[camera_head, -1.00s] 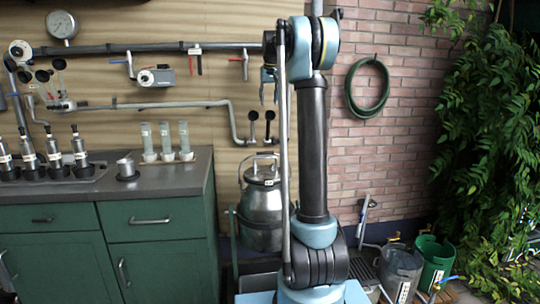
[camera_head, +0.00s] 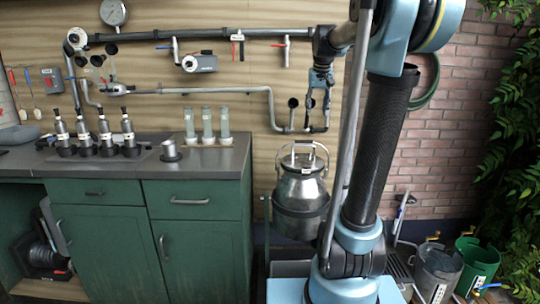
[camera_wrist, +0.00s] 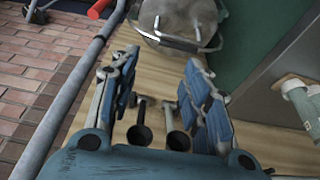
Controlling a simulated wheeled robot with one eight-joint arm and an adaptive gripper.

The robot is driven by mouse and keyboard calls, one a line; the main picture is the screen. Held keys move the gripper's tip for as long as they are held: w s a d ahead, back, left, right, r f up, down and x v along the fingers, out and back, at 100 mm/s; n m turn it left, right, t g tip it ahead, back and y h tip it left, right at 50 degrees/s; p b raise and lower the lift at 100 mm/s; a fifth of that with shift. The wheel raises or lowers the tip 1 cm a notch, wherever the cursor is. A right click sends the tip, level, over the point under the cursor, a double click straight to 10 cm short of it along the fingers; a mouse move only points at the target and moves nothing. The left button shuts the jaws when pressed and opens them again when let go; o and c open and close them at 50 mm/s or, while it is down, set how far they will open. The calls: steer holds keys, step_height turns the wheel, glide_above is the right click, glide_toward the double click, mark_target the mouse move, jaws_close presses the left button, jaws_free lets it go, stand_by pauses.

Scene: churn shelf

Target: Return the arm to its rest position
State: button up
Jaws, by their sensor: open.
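My arm rises in front of the wall in the head view, with a black upright link and a pale blue joint at the top. My gripper (camera_head: 318,88) hangs left of that joint, near the wall pipes and above the milk can. In the wrist view my gripper (camera_wrist: 160,95) shows two blue fingers spread apart with nothing between them. Two dark round cups (camera_wrist: 160,138) show beyond the fingers against the wooden wall. Whether the fingers touch any wall fitting cannot be told.
A steel milk can (camera_head: 301,190) stands below my gripper; it also shows in the wrist view (camera_wrist: 180,22). A green cabinet (camera_head: 195,235) bears bottles and glass tubes (camera_head: 207,124). Grey pipes (camera_head: 190,91) cross the wall. Grey and green buckets (camera_head: 478,265) stand at right.

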steer(key=s+f, duration=1.4)
steer(key=s, duration=0.3)
steer(key=s+f+g, duration=0.1)
steer(key=s+f, duration=1.4)
steer(key=s, duration=0.3)
steer(key=shift+f, duration=0.2)
steer(key=shift+w, duration=0.1)
steer(key=shift+w+f, duration=0.2)
steer(key=shift+w, duration=0.15)
